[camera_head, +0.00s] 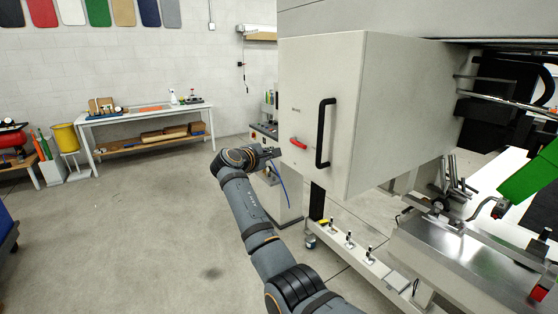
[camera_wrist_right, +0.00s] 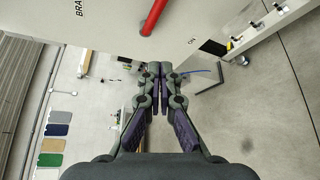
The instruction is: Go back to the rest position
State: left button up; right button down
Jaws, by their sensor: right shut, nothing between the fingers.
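My right arm reaches up from the bottom of the head view. Its gripper (camera_head: 271,153) is beside the lower left of the grey cabinet door (camera_head: 345,65), just left of a red lever (camera_head: 298,143). In the right wrist view my right gripper (camera_wrist_right: 159,68) has its fingers together with nothing between them. The red lever (camera_wrist_right: 154,17) is ahead of the fingertips there, apart from them. My left gripper is in neither view.
The door has a black vertical handle (camera_head: 325,132). A machine bed (camera_head: 470,250) with clamps and a green part (camera_head: 530,172) is at the right. A workbench (camera_head: 146,114) stands by the back wall. The floor (camera_head: 150,230) at the left is clear.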

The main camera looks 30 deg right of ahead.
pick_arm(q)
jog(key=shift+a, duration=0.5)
